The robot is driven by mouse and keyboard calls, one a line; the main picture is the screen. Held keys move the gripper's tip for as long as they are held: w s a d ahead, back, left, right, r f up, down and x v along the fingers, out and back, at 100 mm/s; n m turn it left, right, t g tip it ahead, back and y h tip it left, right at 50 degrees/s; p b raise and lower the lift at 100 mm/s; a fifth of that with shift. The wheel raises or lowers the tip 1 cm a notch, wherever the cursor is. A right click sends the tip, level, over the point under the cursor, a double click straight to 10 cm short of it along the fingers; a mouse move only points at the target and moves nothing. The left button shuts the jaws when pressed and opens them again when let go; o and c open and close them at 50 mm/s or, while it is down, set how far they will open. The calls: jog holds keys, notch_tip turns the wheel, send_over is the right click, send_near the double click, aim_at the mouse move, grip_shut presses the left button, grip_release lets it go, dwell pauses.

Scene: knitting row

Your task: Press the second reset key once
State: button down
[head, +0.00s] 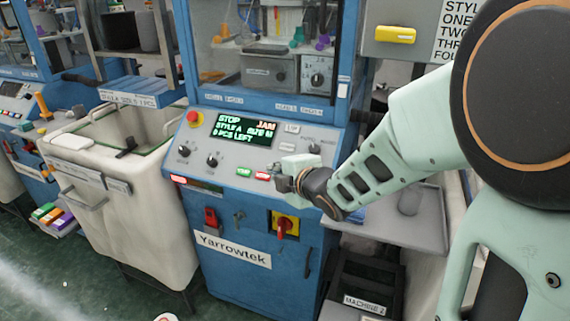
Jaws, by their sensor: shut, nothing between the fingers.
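The blue machine's grey control panel (218,153) faces me, with a dark display (245,131) reading STOP and JAM. A green key (243,171) and a red key (263,176) sit low on the panel. Pale keys (292,128) lie right of the display; their labels are too small to read, so I cannot tell which is the second reset key. My gripper (282,182) is shut and empty at the panel's lower right, just right of the red key. It hides part of the panel there; I cannot tell whether it touches it.
A red emergency knob (193,118) stands at the panel's upper left, with black dials below the display. A red-and-yellow switch (286,225) sits on the front below my gripper. A cream bin (145,225) stands left, and a grey tray (425,228) stands right.

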jog(key=w+f, duration=0.1)
jog(key=w+f+b, duration=0.1)
jog(key=f, duration=0.1)
jog(key=w+d+f+b, duration=0.1)
jog(key=shift+f, duration=0.15)
jog(key=shift+w+d+f+b, duration=0.25)
jog(key=shift+w+f+b, duration=0.1)
jog(key=shift+w+f, duration=0.1)
jog(key=shift+f, duration=0.1)
dwell(1.0)
jog(key=shift+w+f+b, duration=0.2)
jog(key=shift+b, duration=0.25)
jog(key=shift+w+d+f+b, duration=0.15)
jog(key=shift+w+f+b, duration=0.05)
jog(key=shift+f+b, duration=0.15)
dwell(0.4)
dwell(0.4)
jog(key=shift+s+r, duration=0.45)
jog(key=shift+r, duration=0.2)
